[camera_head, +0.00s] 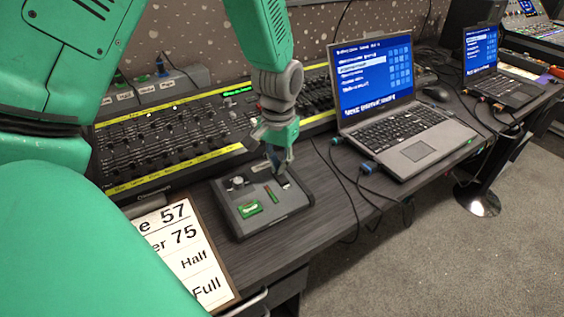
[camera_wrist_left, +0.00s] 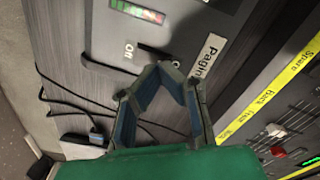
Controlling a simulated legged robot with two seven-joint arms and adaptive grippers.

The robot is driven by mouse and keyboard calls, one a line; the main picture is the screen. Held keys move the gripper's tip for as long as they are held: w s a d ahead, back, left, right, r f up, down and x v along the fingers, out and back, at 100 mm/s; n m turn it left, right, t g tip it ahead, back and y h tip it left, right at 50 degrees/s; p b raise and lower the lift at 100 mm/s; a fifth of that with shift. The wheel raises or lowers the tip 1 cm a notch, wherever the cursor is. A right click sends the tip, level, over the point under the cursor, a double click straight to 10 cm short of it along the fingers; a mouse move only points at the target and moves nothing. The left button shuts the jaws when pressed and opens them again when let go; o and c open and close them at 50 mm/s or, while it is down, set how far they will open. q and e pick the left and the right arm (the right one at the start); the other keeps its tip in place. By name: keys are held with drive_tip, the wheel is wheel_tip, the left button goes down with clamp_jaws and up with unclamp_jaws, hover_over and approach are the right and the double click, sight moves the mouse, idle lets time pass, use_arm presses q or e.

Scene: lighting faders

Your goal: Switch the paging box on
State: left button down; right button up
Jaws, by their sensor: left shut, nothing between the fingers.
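The paging box (camera_head: 283,213) is a dark grey box on the desk, with knobs, a small green display and a narrow strip on its top. In the left wrist view its "Paging" label (camera_wrist_left: 209,55) and an "off" marking (camera_wrist_left: 129,50) show. A small dark switch (camera_wrist_left: 152,49) lies close to my fingertips there; its position is hard to tell. My left gripper (camera_head: 277,163) is over the far right part of the box. In the left wrist view the gripper (camera_wrist_left: 167,66) has its fingertips together, with nothing between them. Contact with the switch is unclear. My right gripper is not visible.
A fader console (camera_head: 170,135) with yellow strips lies behind the box. An open laptop (camera_head: 408,140) stands to the right, with cables between it and the box. A printed sheet (camera_head: 185,245) lies at the left. Another laptop (camera_head: 490,85) is farther right.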

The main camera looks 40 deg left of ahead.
use_arm(q)
drive_tip(key=shift+f, duration=0.5)
idle(0.3)
wheel_tip(320, 180, up, 7)
drive_tip(key=p, duration=0.7)
drive_tip(key=shift+p, duration=0.35)
